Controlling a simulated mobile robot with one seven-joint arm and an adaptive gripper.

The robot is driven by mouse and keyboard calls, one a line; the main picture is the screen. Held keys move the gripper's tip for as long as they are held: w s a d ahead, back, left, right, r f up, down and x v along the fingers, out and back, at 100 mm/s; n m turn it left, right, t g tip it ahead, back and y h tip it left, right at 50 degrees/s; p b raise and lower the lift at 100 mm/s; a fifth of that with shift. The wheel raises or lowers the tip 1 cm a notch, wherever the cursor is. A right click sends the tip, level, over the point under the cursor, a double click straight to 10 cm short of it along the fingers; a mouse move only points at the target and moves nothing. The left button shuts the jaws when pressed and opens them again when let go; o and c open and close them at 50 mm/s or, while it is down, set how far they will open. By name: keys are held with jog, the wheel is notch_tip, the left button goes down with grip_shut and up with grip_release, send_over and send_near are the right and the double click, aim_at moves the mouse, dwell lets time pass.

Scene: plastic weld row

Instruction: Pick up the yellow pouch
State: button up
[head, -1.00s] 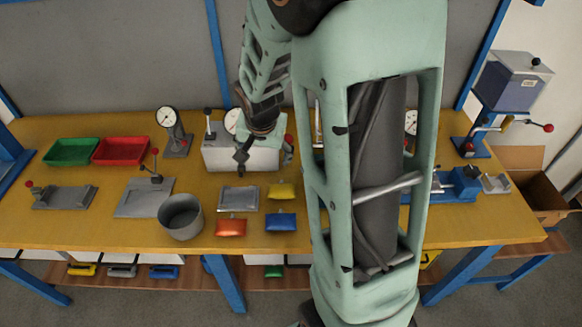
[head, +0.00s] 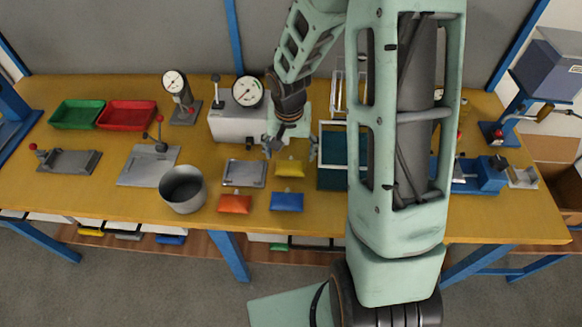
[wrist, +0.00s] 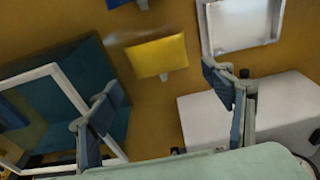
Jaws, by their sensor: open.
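The yellow pouch (head: 290,168) lies flat on the yellow bench, just behind the blue pouch (head: 287,201). In the wrist view the yellow pouch (wrist: 157,56) shows whole, ahead of and between the two fingers. My gripper (head: 291,150) is open and empty, above and slightly behind the pouch in the head view. In the wrist view my gripper (wrist: 165,100) has its fingers spread wide, apart from the pouch. How high it is over the bench is hard to tell.
An orange pouch (head: 235,203) and a grey metal tray (head: 244,173) lie to the left. A grey pot (head: 183,188) stands further left. A white box with a dial (head: 240,123) stands behind. A white-framed teal panel (head: 333,180) is close on the right.

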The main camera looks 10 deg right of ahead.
aim_at(290, 163)
jog(key=shift+w+d+f, duration=0.1)
jog(key=shift+w+f, duration=0.05)
jog(key=shift+f, duration=1.3)
jog(key=shift+w+f, duration=0.15)
jog(key=shift+f, duration=1.3)
jog(key=shift+c, duration=0.4)
jog(key=c, duration=0.7)
jog(key=shift+r, duration=0.1)
notch_tip(290, 163, up, 18)
jog(key=p, duration=0.1)
jog(key=shift+s+f+n+p, duration=0.5)
jog(key=shift+n+p, duration=0.4)
jog(key=shift+p, duration=0.15)
jog(key=shift+s+f+n+p, duration=0.45)
jog(key=shift+n+p, duration=0.45)
jog(key=shift+p, duration=0.15)
